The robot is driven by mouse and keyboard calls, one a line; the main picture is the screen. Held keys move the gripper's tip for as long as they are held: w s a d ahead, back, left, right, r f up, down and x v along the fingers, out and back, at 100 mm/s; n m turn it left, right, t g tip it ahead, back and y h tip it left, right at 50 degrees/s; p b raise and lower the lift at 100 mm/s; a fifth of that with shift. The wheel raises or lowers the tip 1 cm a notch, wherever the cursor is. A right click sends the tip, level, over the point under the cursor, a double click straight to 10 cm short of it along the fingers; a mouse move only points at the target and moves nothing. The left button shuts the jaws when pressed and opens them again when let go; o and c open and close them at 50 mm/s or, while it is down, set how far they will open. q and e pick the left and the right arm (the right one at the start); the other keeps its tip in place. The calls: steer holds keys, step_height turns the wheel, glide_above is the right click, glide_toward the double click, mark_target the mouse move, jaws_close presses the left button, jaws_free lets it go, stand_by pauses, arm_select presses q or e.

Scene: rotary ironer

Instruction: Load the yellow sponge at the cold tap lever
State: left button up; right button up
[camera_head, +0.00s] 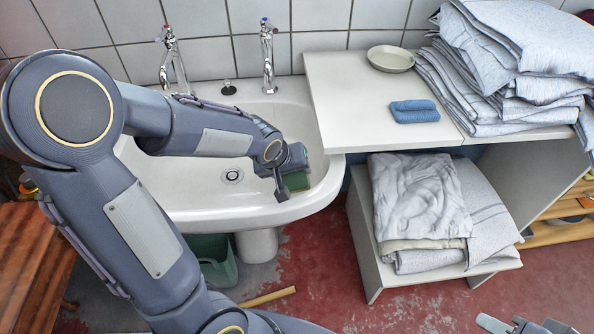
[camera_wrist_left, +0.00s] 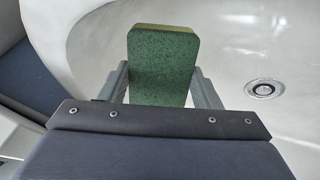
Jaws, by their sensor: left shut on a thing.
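The sponge (camera_wrist_left: 163,65) shows its dark green scouring face in the left wrist view, with a thin yellow edge along its top. My left gripper (camera_head: 288,172) is shut on it, one finger on each side, over the right part of the white basin. In the head view the sponge (camera_head: 297,181) is mostly hidden by the gripper. Two chrome taps stand at the back of the basin, a left tap (camera_head: 173,62) and a right tap (camera_head: 268,58). I cannot tell their hot and cold markings clearly. My right gripper (camera_head: 524,326) only partly shows at the bottom right edge.
The basin (camera_head: 200,195) has a drain (camera_head: 232,175) and a black plug (camera_head: 228,88). A white shelf unit (camera_head: 350,90) adjoins it on the right, with a blue cloth (camera_head: 414,111), a dish (camera_head: 390,58) and folded linen (camera_head: 510,70). A green bin (camera_head: 215,262) stands below.

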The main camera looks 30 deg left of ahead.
arm_select(q)
steer(key=shift+w+a+f+p, duration=0.1)
steer(key=shift+w+a+p, duration=0.35)
steer(key=shift+a, duration=0.25)
steer(key=w+a, duration=0.2)
steer(key=w+a+f+p, duration=0.1)
steer(key=w+a, duration=0.1)
steer(key=a, duration=0.1)
steer(key=w+a+f, duration=0.1)
steer(key=w+a, duration=0.1)
steer(key=shift+a+f+p, duration=0.1)
steer(key=shift+a+p, duration=0.2)
steer(key=shift+w+a+f, duration=0.2)
steer(key=shift+w+a, duration=0.65)
steer(key=shift+a, duration=0.1)
steer(key=shift+s+d+b, duration=0.45)
steer(key=shift+s+d, duration=0.8)
steer(key=shift+d, duration=0.3)
steer(key=shift+s+d+b, duration=0.45)
steer(key=shift+s+d, duration=0.8)
steer(key=shift+d, duration=0.3)
